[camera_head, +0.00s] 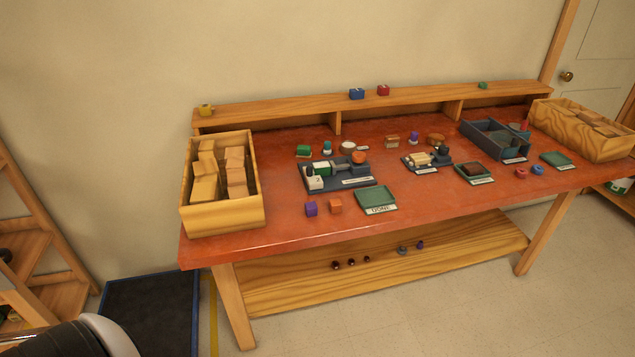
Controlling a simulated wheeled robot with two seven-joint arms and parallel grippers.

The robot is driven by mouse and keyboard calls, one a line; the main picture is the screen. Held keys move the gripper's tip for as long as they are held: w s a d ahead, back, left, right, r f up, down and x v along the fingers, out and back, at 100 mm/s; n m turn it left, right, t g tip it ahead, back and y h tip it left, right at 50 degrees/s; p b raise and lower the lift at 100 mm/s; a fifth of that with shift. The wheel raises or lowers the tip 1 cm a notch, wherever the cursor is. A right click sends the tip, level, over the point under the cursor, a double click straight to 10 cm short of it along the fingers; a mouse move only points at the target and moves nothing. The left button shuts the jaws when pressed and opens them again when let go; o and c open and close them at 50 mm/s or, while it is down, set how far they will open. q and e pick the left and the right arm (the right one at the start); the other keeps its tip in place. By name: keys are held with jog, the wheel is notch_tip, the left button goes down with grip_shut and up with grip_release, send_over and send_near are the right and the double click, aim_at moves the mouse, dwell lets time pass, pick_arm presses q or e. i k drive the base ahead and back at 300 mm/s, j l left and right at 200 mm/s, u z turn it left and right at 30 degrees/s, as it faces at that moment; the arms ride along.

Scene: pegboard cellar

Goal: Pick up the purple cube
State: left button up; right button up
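The purple cube (311,209) rests on the red-orange top of the workbench (270,232), near its front edge left of centre. An orange cube (335,206) sits just to its right, with a small gap. Neither of my grippers is in view, so nothing is seen touching the purple cube. Another small purple piece (413,138) stands farther back on the bench.
A wooden box of blocks (224,217) stands at the bench's left end, another (567,136) at the right. A green labelled tray (376,197) lies right of the cubes, a dark tray with parts (345,182) behind. The bench front left of the purple cube is clear.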

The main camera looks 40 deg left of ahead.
aim_at(311, 208)
jog(key=i+u, duration=0.1)
jog(key=u, duration=0.3)
jog(key=i+u, duration=0.15)
jog(key=u, duration=0.3)
jog(key=i+l+u, duration=0.1)
jog(key=u, duration=0.3)
